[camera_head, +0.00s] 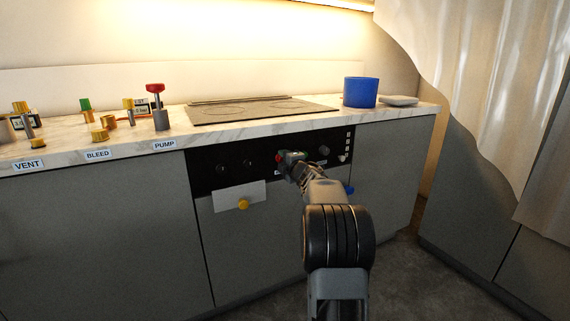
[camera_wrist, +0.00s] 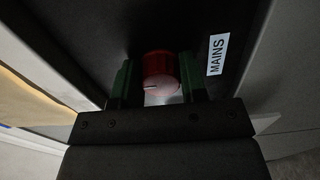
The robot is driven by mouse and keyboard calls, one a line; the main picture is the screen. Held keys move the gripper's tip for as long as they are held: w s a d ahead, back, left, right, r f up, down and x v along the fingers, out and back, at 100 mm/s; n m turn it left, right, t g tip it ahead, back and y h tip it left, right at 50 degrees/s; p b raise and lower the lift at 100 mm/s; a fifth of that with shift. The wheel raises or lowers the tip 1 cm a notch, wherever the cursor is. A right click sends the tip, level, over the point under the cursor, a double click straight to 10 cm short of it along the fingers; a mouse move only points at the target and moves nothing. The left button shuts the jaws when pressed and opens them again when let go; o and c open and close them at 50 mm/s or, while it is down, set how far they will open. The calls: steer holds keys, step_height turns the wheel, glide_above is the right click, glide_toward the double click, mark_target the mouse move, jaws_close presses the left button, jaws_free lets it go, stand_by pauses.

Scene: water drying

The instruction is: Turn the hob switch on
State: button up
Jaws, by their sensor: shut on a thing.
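A red knob (camera_head: 280,157) sits on the black front panel (camera_head: 205,178) below the hob (camera_head: 255,109). In the wrist view the red knob (camera_wrist: 160,66) has a pale mark on its face, and a white label reading MAINS (camera_wrist: 217,54) is beside it. My gripper (camera_head: 287,161) is at the panel. In the wrist view my gripper (camera_wrist: 157,84) has its green fingers on either side of the knob, shut on it. No label in view reads hob switch.
Dark knobs (camera_head: 323,150) sit elsewhere on the panel. A white card (camera_head: 222,197) with a yellow knob (camera_head: 243,204) hangs below it. Valves marked VENT, BLEED and PUMP (camera_head: 164,144) stand at the counter's left. A blue pot (camera_head: 361,92) stands right of the hob.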

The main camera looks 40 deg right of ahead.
steer(key=shift+n, duration=0.3)
stand_by(0.4)
steer(key=o, duration=0.9)
steer(key=s, duration=0.4)
steer(key=s+a+p, duration=0.1)
steer(key=s, duration=0.4)
steer(key=s+a+p, duration=0.1)
steer(key=s, duration=0.3)
steer(key=shift+s, duration=0.4)
